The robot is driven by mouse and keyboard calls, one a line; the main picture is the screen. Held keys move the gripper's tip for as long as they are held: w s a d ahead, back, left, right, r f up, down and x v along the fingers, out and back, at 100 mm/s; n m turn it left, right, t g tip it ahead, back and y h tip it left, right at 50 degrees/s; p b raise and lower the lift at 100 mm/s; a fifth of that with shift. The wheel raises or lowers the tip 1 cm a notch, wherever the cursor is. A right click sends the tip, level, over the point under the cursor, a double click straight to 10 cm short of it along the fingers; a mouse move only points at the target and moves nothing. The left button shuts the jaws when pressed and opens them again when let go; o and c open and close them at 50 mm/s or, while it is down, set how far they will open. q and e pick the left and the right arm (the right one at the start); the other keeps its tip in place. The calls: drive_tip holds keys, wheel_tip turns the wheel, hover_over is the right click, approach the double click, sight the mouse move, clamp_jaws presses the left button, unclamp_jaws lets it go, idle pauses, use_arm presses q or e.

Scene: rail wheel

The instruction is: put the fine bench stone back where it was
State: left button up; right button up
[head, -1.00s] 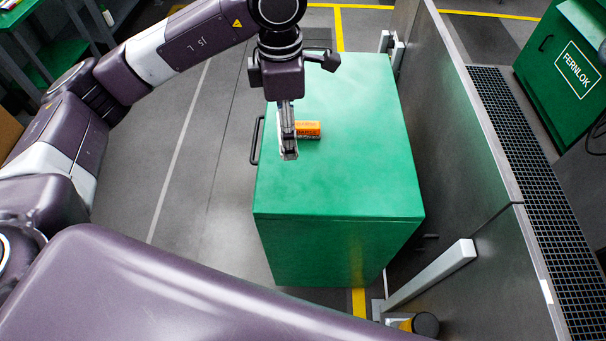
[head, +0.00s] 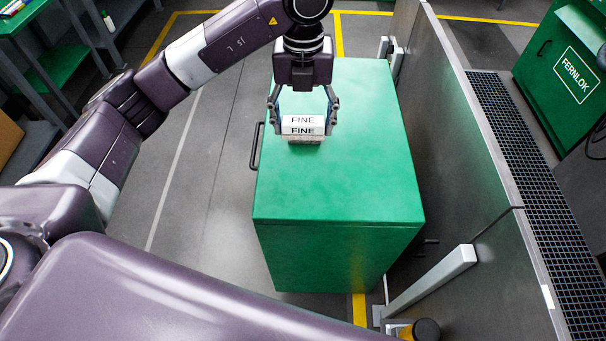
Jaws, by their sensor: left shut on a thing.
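The fine bench stone (head: 304,139) is a small block with white faces marked "FINE" and a tan-grey lower part. It is over the back part of the green cabinet top (head: 340,190). My left gripper (head: 303,126) points down and is shut on the stone, one finger on each side. I cannot tell whether the stone's underside touches the cabinet top. My right gripper is not in view.
The cabinet top is bare in front of the stone. A black handle (head: 255,146) is on its left side. A grey partition (head: 455,150) stands close on the right. A green FERNLOK cabinet (head: 560,60) is beyond it. Green shelving (head: 60,65) is at the back left.

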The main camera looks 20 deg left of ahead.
use_arm(q)
drive_tip(key=p, duration=0.1)
hover_over(303, 181)
wheel_tip(303, 181, down, 13)
drive_tip(key=shift+f, duration=0.1)
wheel_tip(303, 181, down, 4)
drive_tip(key=shift+f+p, duration=0.1)
drive_tip(key=shift+p, duration=0.45)
drive_tip(key=shift+f, duration=0.15)
drive_tip(key=shift+f, duration=0.15)
drive_tip(key=o, duration=1.2)
